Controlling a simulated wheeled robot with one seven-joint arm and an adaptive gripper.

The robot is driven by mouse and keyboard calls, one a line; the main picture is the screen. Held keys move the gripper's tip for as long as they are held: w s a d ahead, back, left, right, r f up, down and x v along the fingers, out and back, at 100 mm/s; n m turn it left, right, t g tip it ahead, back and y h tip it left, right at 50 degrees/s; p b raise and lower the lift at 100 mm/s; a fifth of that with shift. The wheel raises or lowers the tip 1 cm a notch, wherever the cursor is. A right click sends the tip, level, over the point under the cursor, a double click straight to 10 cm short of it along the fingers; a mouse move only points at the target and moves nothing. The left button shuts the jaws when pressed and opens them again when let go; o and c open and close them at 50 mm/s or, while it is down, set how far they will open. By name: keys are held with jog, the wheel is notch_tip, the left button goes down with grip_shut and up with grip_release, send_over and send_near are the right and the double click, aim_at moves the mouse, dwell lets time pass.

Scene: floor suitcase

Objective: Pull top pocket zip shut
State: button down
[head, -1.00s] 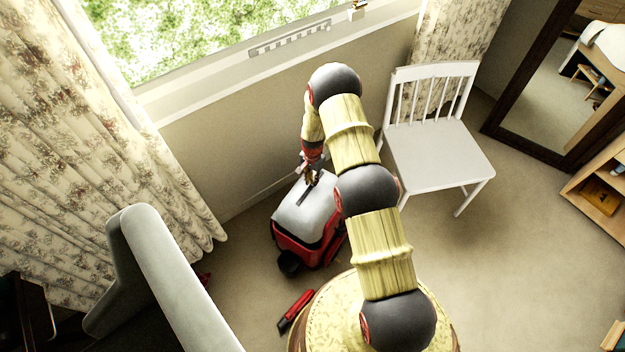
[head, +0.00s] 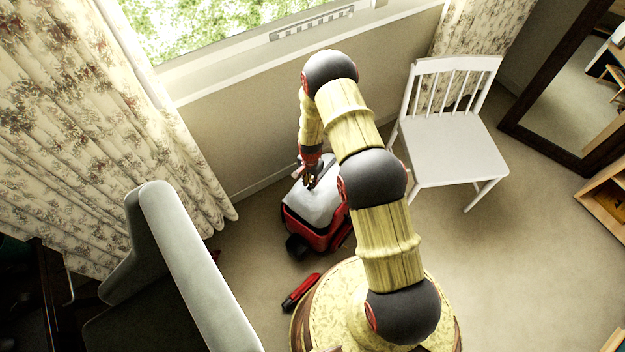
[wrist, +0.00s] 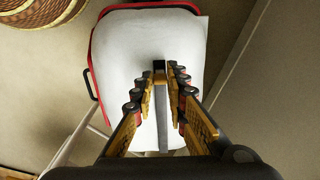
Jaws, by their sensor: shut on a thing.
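The suitcase (head: 320,206) stands on the floor by the window wall, red at the sides with a pale grey-white top. In the wrist view its pale top (wrist: 120,50) with red edging fills the upper middle. A dark pocket zip strip (wrist: 162,115) runs along the top between my fingers. My gripper (head: 311,182) is over the suitcase top. In the wrist view my gripper (wrist: 160,72) has its fingertips closed around a small dark piece at the far end of the strip, seemingly the zip pull. The fingers hide most of that piece.
A white chair (head: 455,135) stands right of the suitcase. A grey seat back (head: 185,265) is at lower left, near floral curtains (head: 110,120). A red and black object (head: 300,290) lies on the floor. A woven round item (wrist: 40,18) shows in the wrist view.

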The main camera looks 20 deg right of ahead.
aim_at(310, 189)
jog(key=c, duration=1.8)
grip_release()
jog(key=shift+s+a+f, duration=0.1)
jog(key=shift+s+a, duration=0.05)
jog(key=shift+s, duration=0.05)
jog(key=shift+o, duration=0.2)
notch_tip(310, 189, up, 12)
